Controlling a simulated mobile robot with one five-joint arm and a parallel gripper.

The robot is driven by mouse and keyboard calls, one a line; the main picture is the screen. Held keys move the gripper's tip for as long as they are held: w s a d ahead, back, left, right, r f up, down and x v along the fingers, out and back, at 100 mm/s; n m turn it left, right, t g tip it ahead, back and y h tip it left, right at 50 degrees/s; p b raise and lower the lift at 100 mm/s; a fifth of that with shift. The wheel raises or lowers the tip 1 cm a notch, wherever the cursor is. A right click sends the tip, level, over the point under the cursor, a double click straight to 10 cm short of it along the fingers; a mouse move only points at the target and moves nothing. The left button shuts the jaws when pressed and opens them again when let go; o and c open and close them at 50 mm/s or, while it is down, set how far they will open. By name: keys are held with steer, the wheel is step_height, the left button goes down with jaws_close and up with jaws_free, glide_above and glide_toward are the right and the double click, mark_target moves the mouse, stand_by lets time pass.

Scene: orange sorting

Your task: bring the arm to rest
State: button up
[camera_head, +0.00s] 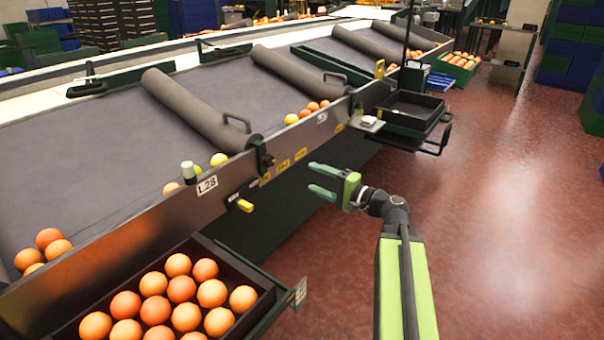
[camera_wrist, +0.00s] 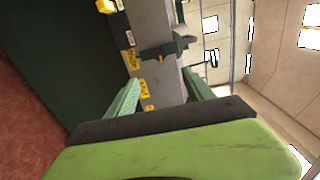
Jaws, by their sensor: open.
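My arm (camera_head: 405,280) reaches up from the bottom right in the head view. My gripper (camera_head: 316,180) is open and empty, with its two green fingers pointing left toward the side of the sorting conveyor. It hangs over the open floor, apart from the conveyor as far as I can tell. In the wrist view my gripper (camera_wrist: 160,97) shows its two green fingers spread wide with nothing between them. Beyond them is the conveyor's metal side wall with yellow labels (camera_wrist: 145,88).
The sorting conveyor (camera_head: 325,125) runs along the left, with oranges and yellow fruit by its edge. A dark crate (camera_head: 268,300) full of oranges stands at the lower left. An empty black tray (camera_head: 408,112) juts out farther along. The red floor (camera_head: 500,220) at right is clear.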

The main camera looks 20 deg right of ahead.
steer(key=shift+s+d, duration=0.25)
steer(key=shift+s, duration=0.1)
steer(key=shift+a+f, duration=0.1)
steer(key=shift+a, duration=0.05)
steer(key=s+a+f+n+g+h, duration=0.1)
steer(key=s+a+f+n+g, duration=0.15)
steer(key=a+f+g, duration=0.35)
steer(key=s+a+f+n+g+h, duration=0.1)
steer(key=s+a+f+n+g, duration=0.2)
steer(key=a+f, duration=0.55)
steer(key=s+d+f+n+g+h, duration=0.1)
steer(key=s+f+n+g+h, duration=0.55)
steer(key=f+h, duration=0.2)
step_height(320, 180, up, 30)
steer(key=s+m+p, duration=0.1)
steer(key=p, duration=2.9)
steer(key=shift+d+t+p, duration=0.3)
steer(key=shift+d+t, duration=0.1)
steer(key=shift+t, duration=0.05)
